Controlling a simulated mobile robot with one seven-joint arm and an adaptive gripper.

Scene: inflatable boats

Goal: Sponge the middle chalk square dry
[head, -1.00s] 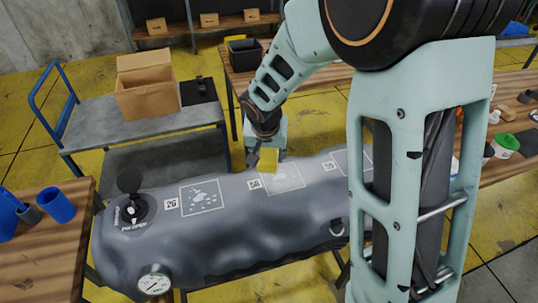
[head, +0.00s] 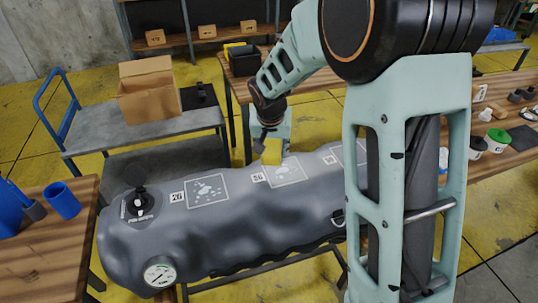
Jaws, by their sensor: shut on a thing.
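A grey inflatable tube (head: 250,225) lies across the view with three chalk squares along its top. The middle chalk square (head: 285,175) holds pale spots. The left chalk square (head: 207,190) holds several pale spots and blobs. The right chalk square (head: 338,157) is partly hidden behind my arm. My gripper (head: 270,141) is shut on a yellow sponge (head: 271,153), at the upper left edge of the middle square. I cannot tell whether the sponge touches the tube. The fingertips are partly hidden by the sponge.
A black valve (head: 139,207) and a pressure gauge (head: 160,273) sit at the tube's left end. A grey cart (head: 90,125) with a cardboard box (head: 150,95) stands behind. Wooden benches stand left (head: 40,245) and right (head: 485,165), holding small items.

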